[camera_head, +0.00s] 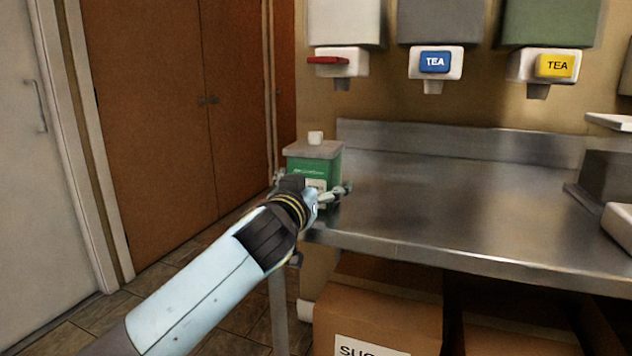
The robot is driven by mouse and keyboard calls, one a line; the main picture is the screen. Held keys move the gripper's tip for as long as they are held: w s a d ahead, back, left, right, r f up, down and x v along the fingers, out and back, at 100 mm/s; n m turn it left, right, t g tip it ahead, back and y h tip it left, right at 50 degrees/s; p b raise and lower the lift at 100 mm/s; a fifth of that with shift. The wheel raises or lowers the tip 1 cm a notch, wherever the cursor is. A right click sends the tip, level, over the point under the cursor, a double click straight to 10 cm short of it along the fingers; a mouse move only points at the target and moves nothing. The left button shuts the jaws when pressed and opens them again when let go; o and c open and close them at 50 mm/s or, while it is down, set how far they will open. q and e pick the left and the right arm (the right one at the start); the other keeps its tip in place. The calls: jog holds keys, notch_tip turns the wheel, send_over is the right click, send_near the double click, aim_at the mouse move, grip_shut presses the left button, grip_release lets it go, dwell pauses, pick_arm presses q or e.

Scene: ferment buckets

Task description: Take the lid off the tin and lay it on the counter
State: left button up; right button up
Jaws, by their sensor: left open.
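A green tin (318,170) stands upright at the left end of the steel counter (440,205). Its grey lid (315,149) sits on top, with a pale knob (315,137) in the middle. My left gripper (338,190) is open in front of the tin's lower part, below the lid. It hides part of the tin's front; whether it touches the tin I cannot tell. My right gripper is not in view.
The counter right of the tin is clear as far as a grey box-like object (606,178) at the right. Cardboard boxes (378,305) stand underneath. Brown doors (160,110) are at left.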

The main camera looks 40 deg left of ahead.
pick_arm(q)
jog(key=shift+w+a, duration=0.15)
jog(key=shift+w, duration=0.1)
jog(key=c, duration=1)
jog(key=shift+r, duration=0.1)
